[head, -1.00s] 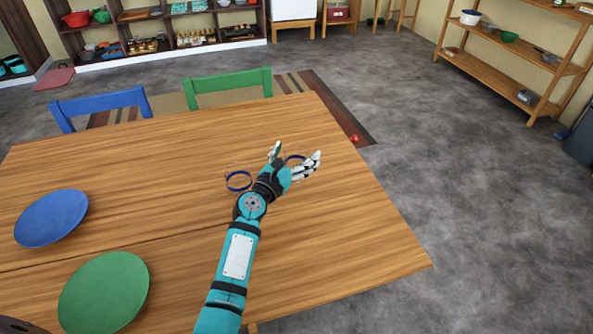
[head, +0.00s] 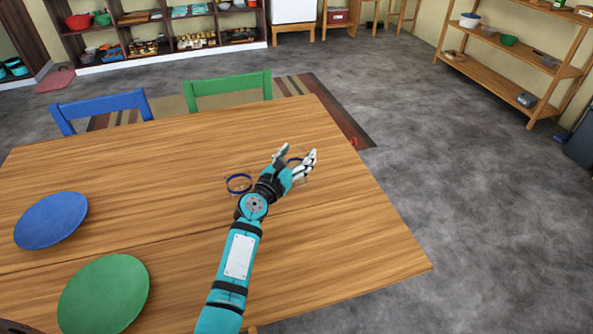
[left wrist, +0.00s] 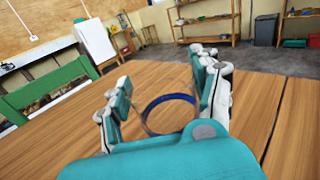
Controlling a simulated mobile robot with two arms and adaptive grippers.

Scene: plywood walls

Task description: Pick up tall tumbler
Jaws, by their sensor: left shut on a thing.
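A clear glass tumbler with a blue rim (head: 293,161) stands on the wooden table (head: 345,235) between the fingers of my left gripper (head: 297,155). Its rim also shows in the left wrist view (left wrist: 150,102), with the fingers on both sides of it. My left gripper is shut on this tumbler. The fingers and hand hide much of it in the head view. A second clear glass with a blue rim (head: 238,183) stands just left of the hand. Their heights are hard to compare from above. My right gripper is not in view.
A blue plate (head: 51,220) and a green plate (head: 103,295) lie on the left of the table. A blue chair (head: 100,104) and a green chair (head: 228,87) stand at the far edge. The table right of the hand is clear.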

